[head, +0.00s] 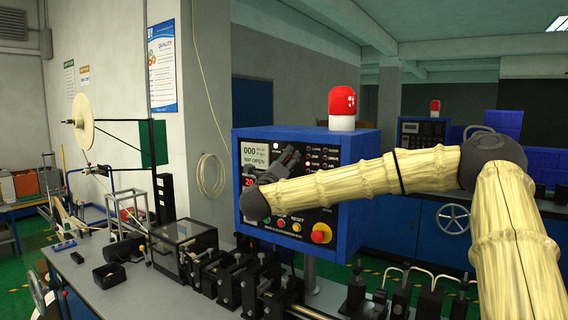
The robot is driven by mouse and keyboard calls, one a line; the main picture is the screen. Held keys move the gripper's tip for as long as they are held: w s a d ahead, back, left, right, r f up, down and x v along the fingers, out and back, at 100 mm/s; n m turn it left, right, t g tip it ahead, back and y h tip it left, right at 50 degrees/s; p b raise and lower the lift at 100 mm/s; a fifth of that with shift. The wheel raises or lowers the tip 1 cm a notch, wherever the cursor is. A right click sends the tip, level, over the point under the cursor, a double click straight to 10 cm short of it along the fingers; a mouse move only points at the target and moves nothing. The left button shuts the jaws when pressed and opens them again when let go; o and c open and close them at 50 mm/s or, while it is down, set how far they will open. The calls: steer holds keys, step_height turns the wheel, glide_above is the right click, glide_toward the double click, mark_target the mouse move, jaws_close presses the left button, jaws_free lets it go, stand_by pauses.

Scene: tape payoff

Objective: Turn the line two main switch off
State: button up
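A blue control box (352,205) stands on the bench, with a red beacon (342,108) on top. Its black front carries displays, buttons and a red knob on yellow (321,233) at the lower right. A second blue panel (412,128) with its own beacon stands farther back on the right. I cannot read which is line two or make out which control is its main switch. My gripper (290,155) is dark and small in front of the near box's upper face, above the red knob. My arm hides part of the face. Whether the fingers are open is unclear.
A row of black clamps and rollers (240,281) lines the bench below the box. A clear-lidded case (184,243) and a tape reel (83,121) are at the left. A handwheel (453,218) is on the blue cabinet behind. Green floor shows at the far left.

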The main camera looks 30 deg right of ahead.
steer(key=c, duration=0.7)
steer(key=shift+c, duration=0.2)
steer(key=shift+n, duration=0.4)
steer(key=n+g+y+p, duration=0.1)
steer(key=n+p, duration=0.3)
steer(key=n, duration=0.1)
steer(key=n+g+y+p, duration=0.1)
steer(key=n+y+p, duration=0.1)
steer(key=n+p, duration=0.2)
steer(key=n+g+y+p, duration=0.1)
steer(key=n+g+p, duration=0.1)
steer(key=n+p, duration=0.2)
steer(key=shift+r+n+y, duration=0.2)
steer(key=shift+n, duration=0.6)
steer(key=shift+r+n+y, duration=0.2)
steer(key=shift+n, duration=0.6)
steer(key=shift+f, duration=0.15)
